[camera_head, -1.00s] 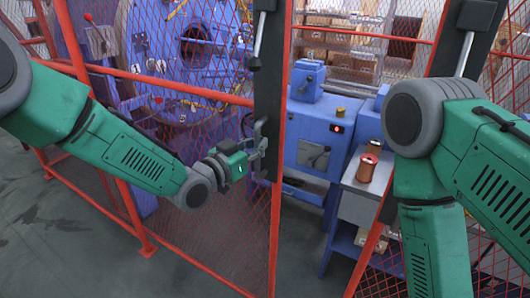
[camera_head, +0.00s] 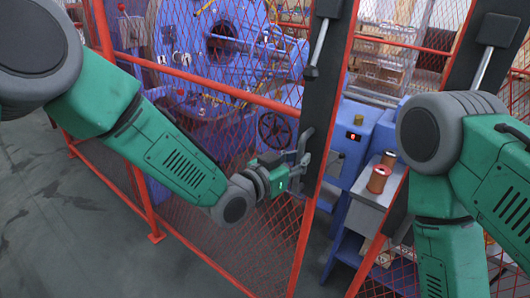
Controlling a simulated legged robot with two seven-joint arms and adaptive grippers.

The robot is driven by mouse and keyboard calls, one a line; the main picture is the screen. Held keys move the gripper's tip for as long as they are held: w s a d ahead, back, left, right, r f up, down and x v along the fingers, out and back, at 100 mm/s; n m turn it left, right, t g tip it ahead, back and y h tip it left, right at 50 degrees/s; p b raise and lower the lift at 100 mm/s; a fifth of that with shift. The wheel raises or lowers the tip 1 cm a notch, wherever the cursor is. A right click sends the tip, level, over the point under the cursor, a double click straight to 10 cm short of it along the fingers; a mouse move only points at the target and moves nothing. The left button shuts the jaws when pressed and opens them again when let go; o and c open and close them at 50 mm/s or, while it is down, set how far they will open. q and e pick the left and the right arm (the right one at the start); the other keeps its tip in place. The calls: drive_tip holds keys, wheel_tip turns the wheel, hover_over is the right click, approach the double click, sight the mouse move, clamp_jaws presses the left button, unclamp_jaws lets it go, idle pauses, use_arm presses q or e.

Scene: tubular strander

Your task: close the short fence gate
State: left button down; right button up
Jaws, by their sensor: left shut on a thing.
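The short fence gate (camera_head: 268,232) is a red-framed mesh panel with a dark upright plate along its right edge. A grey handle (camera_head: 305,147) sits on that plate. My left gripper (camera_head: 297,160) is at the handle and shut on it; the fingers are small and partly hidden against the dark plate. A gap shows between the gate's right edge and the dark post (camera_head: 455,95) of the fence on the right. My right arm comes in at the right, in front of that fence; its gripper is out of view.
Behind the fence stands a large blue machine (camera_head: 177,75) with a dark handwheel (camera_head: 274,128). Through the gap show a blue cabinet and a grey stand (camera_head: 364,217) with copper-coloured spools (camera_head: 378,179). Bare grey floor (camera_head: 75,220) lies at the left.

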use_arm(q)
drive_tip(key=shift+a+f, duration=0.35)
drive_tip(key=shift+f, duration=0.05)
drive_tip(key=shift+a+f, duration=0.1)
drive_tip(key=shift+a, duration=0.1)
use_arm(e)
drive_tip(key=shift+w+r, duration=0.15)
drive_tip(key=shift+w, duration=0.05)
use_arm(q)
drive_tip(key=shift+s+d, duration=0.1)
drive_tip(key=shift+d, duration=0.05)
use_arm(e)
drive_tip(key=shift+w+d, duration=0.1)
drive_tip(key=shift+d, duration=0.05)
